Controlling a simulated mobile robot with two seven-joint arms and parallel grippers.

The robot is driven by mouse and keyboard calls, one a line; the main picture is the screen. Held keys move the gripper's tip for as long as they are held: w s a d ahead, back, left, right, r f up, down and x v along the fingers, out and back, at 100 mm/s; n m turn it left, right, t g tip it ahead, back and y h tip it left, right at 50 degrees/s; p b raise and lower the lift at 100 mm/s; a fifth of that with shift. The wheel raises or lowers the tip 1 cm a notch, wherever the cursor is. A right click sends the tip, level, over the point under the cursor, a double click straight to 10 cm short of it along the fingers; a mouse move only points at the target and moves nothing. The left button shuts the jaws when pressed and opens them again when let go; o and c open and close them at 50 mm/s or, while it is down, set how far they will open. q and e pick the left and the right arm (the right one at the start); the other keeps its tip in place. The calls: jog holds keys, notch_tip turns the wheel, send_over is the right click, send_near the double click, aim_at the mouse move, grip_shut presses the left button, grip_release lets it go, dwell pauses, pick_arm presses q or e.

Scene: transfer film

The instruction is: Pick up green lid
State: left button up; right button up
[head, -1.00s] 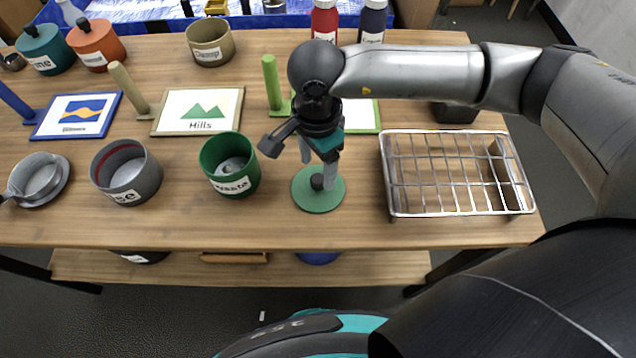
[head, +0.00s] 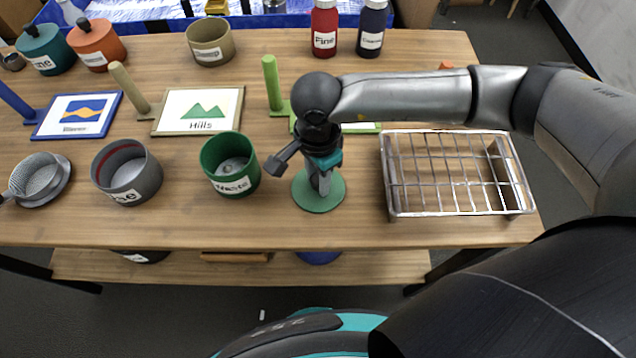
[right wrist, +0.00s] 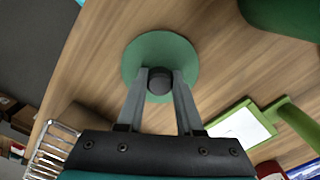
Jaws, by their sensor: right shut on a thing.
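The green lid (head: 318,203) is a flat round disc with a dark knob (right wrist: 159,82), lying on the wooden table right of the green "Waste" pot. My right gripper (head: 321,188) comes down from above over the middle of the lid. In the right wrist view my right gripper (right wrist: 159,85) has its two fingers on either side of the knob, shut on it. The green disc (right wrist: 180,50) lies beyond and around the fingertips, and it appears to rest on the table. My left gripper is not in view.
The green pot (head: 230,165) stands open, left of the lid. A wire rack tray (head: 458,213) is to the right. Behind are a green-framed picture (head: 365,128) and a green post (head: 271,82). A grey pot (head: 127,172) stands further left. Bare table lies in front of the lid.

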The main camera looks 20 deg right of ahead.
grip_shut()
jog(key=shift+r, duration=0.15)
